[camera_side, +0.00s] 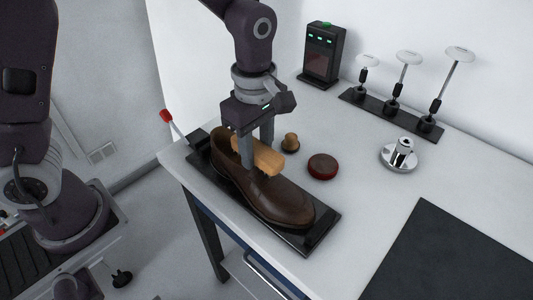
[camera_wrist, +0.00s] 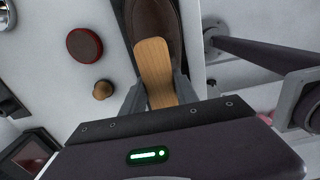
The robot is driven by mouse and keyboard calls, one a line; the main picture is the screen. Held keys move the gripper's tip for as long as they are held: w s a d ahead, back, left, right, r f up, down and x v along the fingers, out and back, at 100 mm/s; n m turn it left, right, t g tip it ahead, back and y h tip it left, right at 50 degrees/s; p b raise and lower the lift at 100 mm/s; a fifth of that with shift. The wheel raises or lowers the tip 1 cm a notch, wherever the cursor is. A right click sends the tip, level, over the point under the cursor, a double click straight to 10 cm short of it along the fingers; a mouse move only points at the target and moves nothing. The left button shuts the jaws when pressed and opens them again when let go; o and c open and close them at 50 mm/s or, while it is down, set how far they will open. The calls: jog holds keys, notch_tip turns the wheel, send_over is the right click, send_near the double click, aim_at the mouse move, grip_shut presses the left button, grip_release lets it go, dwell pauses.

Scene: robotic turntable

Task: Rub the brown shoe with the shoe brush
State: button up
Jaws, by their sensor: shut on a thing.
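The brown shoe (camera_side: 277,202) rests on a black base plate (camera_side: 323,236) near the table's front edge, toe to the lower right. My gripper (camera_side: 257,160) is over the shoe's opening, shut on the light wooden shoe brush (camera_side: 267,158). The brush sits over the upper part of the shoe; its bristles are hidden, so I cannot tell whether it touches. In the wrist view the brush (camera_wrist: 154,70) lies between the fingers, with the dark shoe (camera_wrist: 151,19) beyond it.
A round dark red tin (camera_side: 322,166) and a small wooden-knobbed brush (camera_side: 290,142) stand beside the shoe. A metal fitting (camera_side: 400,153), a black rack (camera_side: 391,117) of white-topped tools and a black box (camera_side: 322,54) are farther back. A black mat (camera_side: 455,260) lies at right.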

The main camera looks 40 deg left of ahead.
aim_at(278, 162)
jog(key=shift+a, duration=2.4)
jog(key=shift+d, duration=4.9)
jog(key=shift+d+r, duration=0.1)
jog(key=shift+d, duration=0.1)
notch_tip(278, 162, up, 9)
jog(key=shift+a+f, duration=0.1)
